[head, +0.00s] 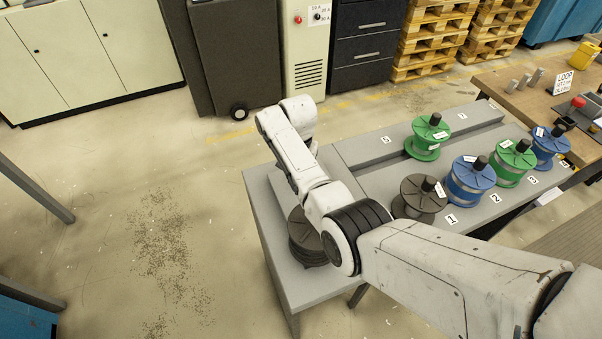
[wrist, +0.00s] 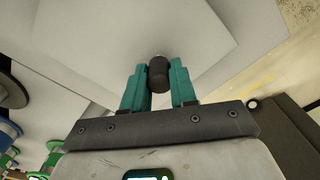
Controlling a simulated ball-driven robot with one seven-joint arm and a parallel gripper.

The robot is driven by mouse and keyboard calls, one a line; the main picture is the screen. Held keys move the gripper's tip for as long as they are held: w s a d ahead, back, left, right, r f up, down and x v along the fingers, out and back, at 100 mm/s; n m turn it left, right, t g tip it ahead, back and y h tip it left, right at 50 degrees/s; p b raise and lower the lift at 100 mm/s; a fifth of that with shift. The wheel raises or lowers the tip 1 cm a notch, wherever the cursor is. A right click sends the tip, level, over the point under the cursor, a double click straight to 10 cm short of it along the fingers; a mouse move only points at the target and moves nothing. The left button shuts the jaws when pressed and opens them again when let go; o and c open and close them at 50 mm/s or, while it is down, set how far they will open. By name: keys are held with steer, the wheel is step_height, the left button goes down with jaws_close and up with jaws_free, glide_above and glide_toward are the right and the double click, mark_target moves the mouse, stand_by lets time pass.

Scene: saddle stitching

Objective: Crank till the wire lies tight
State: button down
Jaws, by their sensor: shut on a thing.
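In the wrist view my gripper (wrist: 159,70) has its two teal fingers on either side of a dark cylindrical knob (wrist: 158,77) and is shut on it. The knob stands over a pale grey surface (wrist: 215,40). I cannot tell from this view whether it is the crank's handle. In the head view my own arm hides the gripper and the knob. A dark spool (head: 303,246) sits on the grey bench (head: 283,285), partly covered by my arm. No wire or crank arm can be made out in either view.
Another dark spool (head: 419,196), a blue spool (head: 469,180) and green spools, one at the back (head: 427,140), stand on the bench by numbered tags. A wooden table (head: 520,95) is at the right. Pallets (head: 432,40) and cabinets line the back.

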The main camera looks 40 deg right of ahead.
steer(key=shift+w+r+m, duration=0.1)
steer(key=shift+w+m, duration=0.25)
steer(key=shift+m, duration=0.25)
steer(key=shift+d, duration=0.1)
steer(key=c, duration=0.9)
jaws_free()
step_height(320, 180, up, 11)
steer(key=b, duration=0.1)
